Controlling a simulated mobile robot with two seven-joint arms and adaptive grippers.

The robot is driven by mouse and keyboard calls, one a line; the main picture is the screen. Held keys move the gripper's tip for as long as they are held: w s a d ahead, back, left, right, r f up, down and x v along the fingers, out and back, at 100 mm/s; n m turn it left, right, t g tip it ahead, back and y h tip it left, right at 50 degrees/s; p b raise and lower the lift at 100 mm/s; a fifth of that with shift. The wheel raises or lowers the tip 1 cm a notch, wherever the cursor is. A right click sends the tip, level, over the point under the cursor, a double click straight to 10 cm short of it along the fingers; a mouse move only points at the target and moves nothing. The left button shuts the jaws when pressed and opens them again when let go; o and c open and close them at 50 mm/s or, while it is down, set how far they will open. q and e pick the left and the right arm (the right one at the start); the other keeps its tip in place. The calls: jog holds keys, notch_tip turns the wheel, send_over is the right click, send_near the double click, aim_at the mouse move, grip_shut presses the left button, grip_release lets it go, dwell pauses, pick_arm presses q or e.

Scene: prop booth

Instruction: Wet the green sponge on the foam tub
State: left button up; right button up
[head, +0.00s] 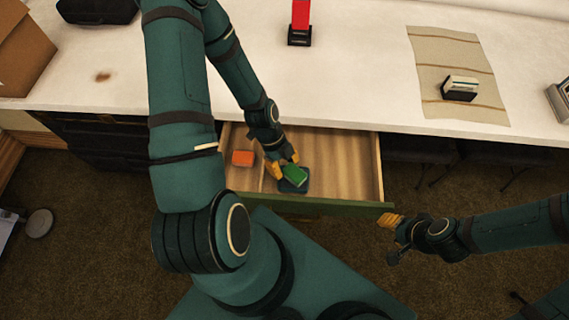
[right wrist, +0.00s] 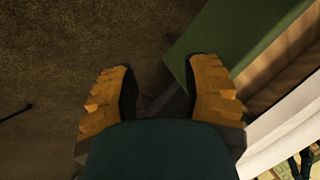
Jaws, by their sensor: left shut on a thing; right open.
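The green sponge (head: 297,176) is in the head view, in the jaws of my left gripper (head: 285,166), inside an open drawer. A dark blue, low, square thing (head: 291,188), which looks like the foam tub, sits directly under the sponge on the drawer floor. The sponge overlaps it; I cannot tell whether they touch, and the tub's inside is mostly hidden. My right gripper (head: 390,220) is open and empty, just outside the drawer's right front corner. Its two yellow fingers also show apart in the right wrist view (right wrist: 158,85).
An orange block (head: 243,158) lies in the drawer's left part, beside a divider. The drawer (head: 345,170) is bare on the right; its green front (right wrist: 225,40) is near my right fingers. On the counter (head: 360,85) are a red item (head: 300,18) and an eraser-like block (head: 460,87) on a runner.

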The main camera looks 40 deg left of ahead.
aim_at(291, 169)
pick_arm(q)
jog(key=shift+f+b, duration=0.4)
jog(key=shift+b, duration=0.05)
dwell(1.7)
jog(key=shift+r, duration=0.15)
jog(key=shift+r+p, duration=2.55)
jog(key=shift+r, duration=0.9)
